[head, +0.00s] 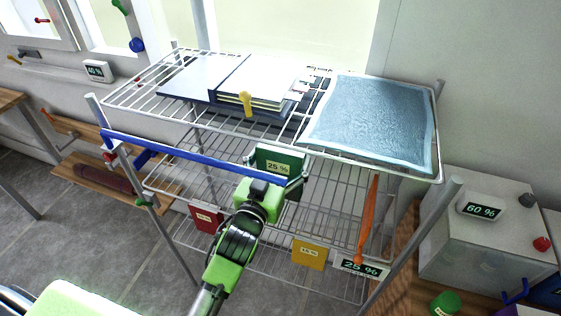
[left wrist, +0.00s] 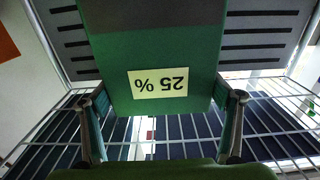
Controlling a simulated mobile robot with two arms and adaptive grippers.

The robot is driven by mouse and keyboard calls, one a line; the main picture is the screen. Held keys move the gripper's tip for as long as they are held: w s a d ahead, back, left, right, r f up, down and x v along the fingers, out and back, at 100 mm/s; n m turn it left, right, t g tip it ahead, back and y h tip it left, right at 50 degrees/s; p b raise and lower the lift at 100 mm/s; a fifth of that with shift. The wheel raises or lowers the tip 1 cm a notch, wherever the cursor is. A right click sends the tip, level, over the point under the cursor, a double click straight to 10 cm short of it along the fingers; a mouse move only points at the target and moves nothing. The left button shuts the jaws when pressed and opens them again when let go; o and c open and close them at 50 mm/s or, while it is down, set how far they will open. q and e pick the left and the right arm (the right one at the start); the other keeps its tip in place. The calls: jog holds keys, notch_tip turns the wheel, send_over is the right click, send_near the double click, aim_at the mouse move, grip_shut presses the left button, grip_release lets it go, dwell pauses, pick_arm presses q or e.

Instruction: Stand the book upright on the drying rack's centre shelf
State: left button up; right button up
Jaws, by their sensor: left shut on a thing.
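A green book (head: 283,157) with a "25 %" label is held upright at the front of the wire drying rack (head: 190,128). It sits below the top shelf's front edge, near the centre shelf (head: 325,190). I cannot tell whether it touches that shelf. My left gripper (head: 275,178) is shut on the book from the front. In the left wrist view the green book (left wrist: 160,60) fills the upper middle, with the fingers of my left gripper (left wrist: 163,118) on either side. My right gripper is not in view.
The top shelf bears an open book (head: 250,80) and a pale blue cushion-like thing (head: 372,122). A blue bar (head: 190,157) crosses the rack's front left. An orange strip (head: 369,220) hangs at the right. A grey box (head: 480,245) stands right of the rack.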

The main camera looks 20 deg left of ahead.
pick_arm(q)
jog(key=shift+f, duration=0.9)
jog(key=shift+f, duration=0.2)
jog(key=o, duration=1.9)
